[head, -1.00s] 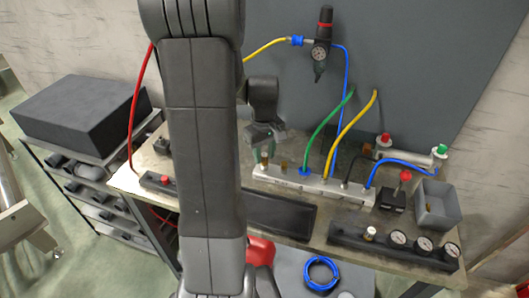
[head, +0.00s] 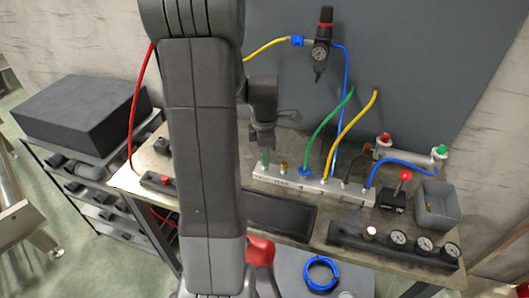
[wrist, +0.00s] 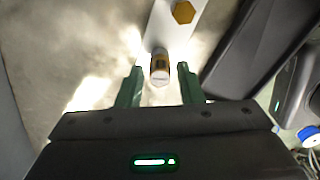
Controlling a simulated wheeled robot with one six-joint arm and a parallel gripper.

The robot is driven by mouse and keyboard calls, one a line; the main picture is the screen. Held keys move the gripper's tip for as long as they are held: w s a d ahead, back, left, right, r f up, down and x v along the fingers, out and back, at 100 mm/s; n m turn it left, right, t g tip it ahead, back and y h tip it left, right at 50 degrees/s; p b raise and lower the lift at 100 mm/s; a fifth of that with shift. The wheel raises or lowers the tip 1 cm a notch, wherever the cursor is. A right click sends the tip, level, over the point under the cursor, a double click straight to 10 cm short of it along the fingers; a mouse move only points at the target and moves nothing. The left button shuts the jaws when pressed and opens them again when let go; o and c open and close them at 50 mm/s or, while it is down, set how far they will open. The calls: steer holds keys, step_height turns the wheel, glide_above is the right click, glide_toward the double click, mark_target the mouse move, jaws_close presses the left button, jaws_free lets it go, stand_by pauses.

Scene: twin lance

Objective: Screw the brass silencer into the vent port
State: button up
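The brass silencer (wrist: 160,66), a small brass cylinder with a pale end, stands at the end of the white manifold (wrist: 160,30) in the wrist view. How deep it sits in its port I cannot tell. My gripper (wrist: 159,84) is open, with one green finger on each side of the silencer and a visible gap to both. In the head view my gripper (head: 266,156) points down over the left end of the manifold (head: 313,185), and its fingers hide the silencer. The port under the silencer is hidden.
A brass hex fitting (wrist: 183,12) is close by on the manifold. Green (head: 327,122) and yellow (head: 352,135) hoses rise from it farther right. A dark tray (head: 280,214) lies in front.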

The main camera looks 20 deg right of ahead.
steer(key=n, duration=0.4)
steer(key=shift+n, duration=0.3)
steer(key=n, duration=0.4)
